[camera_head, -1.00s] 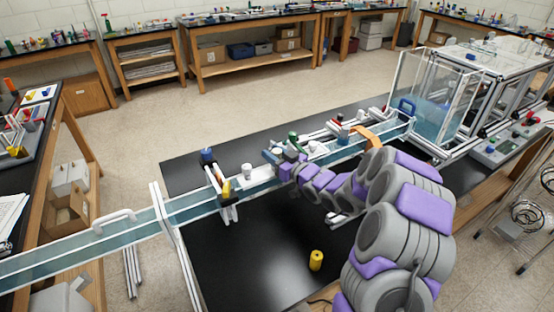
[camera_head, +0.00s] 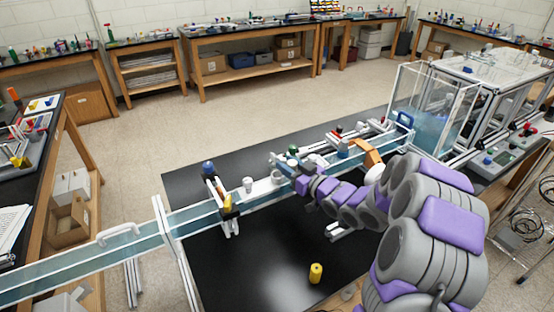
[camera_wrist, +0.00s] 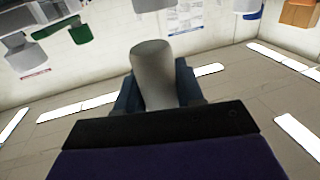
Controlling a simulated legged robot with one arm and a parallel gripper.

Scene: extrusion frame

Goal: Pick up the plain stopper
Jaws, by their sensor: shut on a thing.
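In the wrist view a plain grey-white tapered stopper (camera_wrist: 153,72) stands between the two blue fingers of my gripper (camera_wrist: 157,88). The fingers are shut on its sides and its rounded end sticks out past them. In the head view my gripper (camera_head: 284,165) is over the flume by the middle of the black table. The held stopper is too small to make out clearly there.
The long clear flume (camera_head: 195,217) crosses the black table (camera_head: 260,268). A small white cup-like piece (camera_head: 248,184) and a blue-topped clamp (camera_head: 208,169) are left of my gripper. A yellow cylinder (camera_head: 315,273) stands on the front tabletop, with bare surface around it.

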